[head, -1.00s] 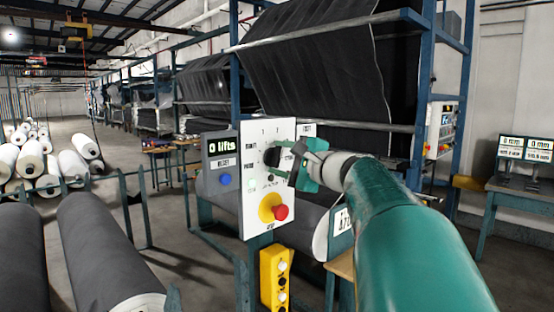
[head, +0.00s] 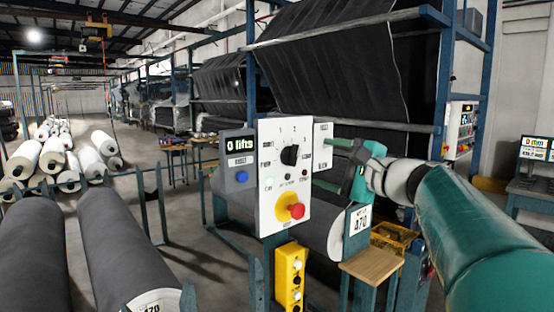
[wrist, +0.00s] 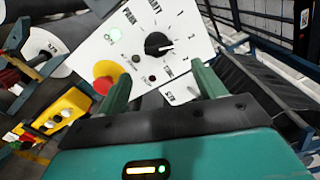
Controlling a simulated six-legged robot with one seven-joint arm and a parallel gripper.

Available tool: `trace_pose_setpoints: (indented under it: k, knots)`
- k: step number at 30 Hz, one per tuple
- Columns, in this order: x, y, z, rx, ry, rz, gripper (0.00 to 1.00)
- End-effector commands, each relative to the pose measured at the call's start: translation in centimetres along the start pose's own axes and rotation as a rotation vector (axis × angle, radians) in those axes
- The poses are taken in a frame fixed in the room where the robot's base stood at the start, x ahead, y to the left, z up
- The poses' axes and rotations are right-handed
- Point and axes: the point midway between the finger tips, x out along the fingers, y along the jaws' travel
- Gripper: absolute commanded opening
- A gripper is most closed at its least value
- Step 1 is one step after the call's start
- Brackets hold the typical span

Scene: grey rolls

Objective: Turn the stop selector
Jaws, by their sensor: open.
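The selector is a black knob (head: 289,155) with a white pointer line on the white panel (head: 270,226), with numbers around it. In the wrist view the black knob (wrist: 158,44) sits above and between my fingers, apart from them. My gripper (head: 332,163) is to the right of the panel, its green fingers spread and pointing left towards it. In the wrist view my gripper (wrist: 160,85) is open with nothing between the fingers. Whether a fingertip touches the panel edge cannot be told.
A red mushroom button (head: 297,210) on a yellow base is below the knob. A grey box with a "0 lifts" display (head: 239,145) and blue button is at left. A yellow push-button box (head: 289,275) hangs below. Dark fabric rolls (head: 118,240) lie at lower left.

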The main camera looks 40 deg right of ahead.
Motion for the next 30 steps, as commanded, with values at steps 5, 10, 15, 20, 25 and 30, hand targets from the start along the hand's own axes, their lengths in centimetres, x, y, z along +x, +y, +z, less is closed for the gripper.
trace_pose_setpoints:
  k: [5,10,15,20,25,30]
  knots:
    - [-3.4,-0.1,0.0,-0.001,0.0,-0.003,0.69]
    - [-4.7,-0.1,0.0,-0.001,0.0,-0.001,0.69]
    - [-4.8,0.0,0.0,-0.001,-0.001,-0.001,0.69]
    - [-4.8,0.0,0.0,-0.001,0.0,-0.001,0.69]
    - [-4.8,0.0,0.0,-0.001,0.0,-0.001,0.69]
    - [-3.8,1.6,1.1,-0.025,-0.02,0.049,0.69]
